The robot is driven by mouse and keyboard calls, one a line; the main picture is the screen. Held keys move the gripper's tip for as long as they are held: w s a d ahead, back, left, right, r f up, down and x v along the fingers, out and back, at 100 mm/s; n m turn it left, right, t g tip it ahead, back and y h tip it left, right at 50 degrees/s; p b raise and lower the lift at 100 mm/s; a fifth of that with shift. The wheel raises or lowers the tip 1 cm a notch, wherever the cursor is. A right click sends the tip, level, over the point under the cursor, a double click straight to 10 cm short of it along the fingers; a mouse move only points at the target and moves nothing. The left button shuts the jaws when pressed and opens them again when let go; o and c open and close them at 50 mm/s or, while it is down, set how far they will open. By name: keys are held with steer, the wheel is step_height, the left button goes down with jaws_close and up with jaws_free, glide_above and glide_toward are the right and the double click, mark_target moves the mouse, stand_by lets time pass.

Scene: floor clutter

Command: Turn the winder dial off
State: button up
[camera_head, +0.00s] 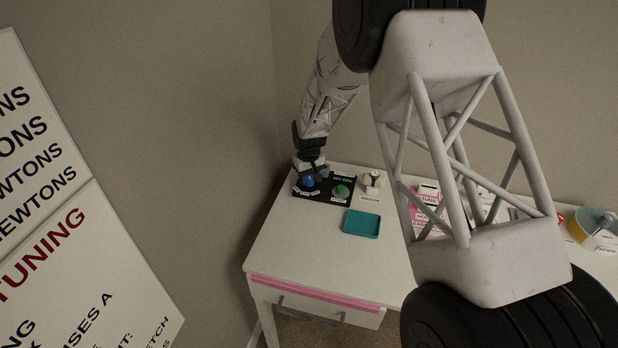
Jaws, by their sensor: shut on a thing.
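A black panel (326,199) lies on the far left part of the white desk. It bears a blue dial (309,182) at its left and a green dial (341,191) at its right, with small white labels too small to read surely. My gripper (311,172) points down over the blue dial and is shut on it. Its fingers hide the top of the dial. I cannot tell the dial's setting or which dial is labelled winder. A small cream device (372,182) with a dark top stands right of the panel, with a white label below it.
A teal tray (361,223) lies in front of the panel. Pink labelled items (427,208) and a yellow and grey round object (592,226) stand farther right, partly behind my arm. A large lettered board (75,220) is at the left. The desk's front left is clear.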

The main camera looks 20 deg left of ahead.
mark_target(309, 175)
steer(key=shift+n, duration=1.3)
steer(key=o, duration=0.9)
steer(key=shift+o, duration=0.2)
steer(key=shift+r, duration=3.9)
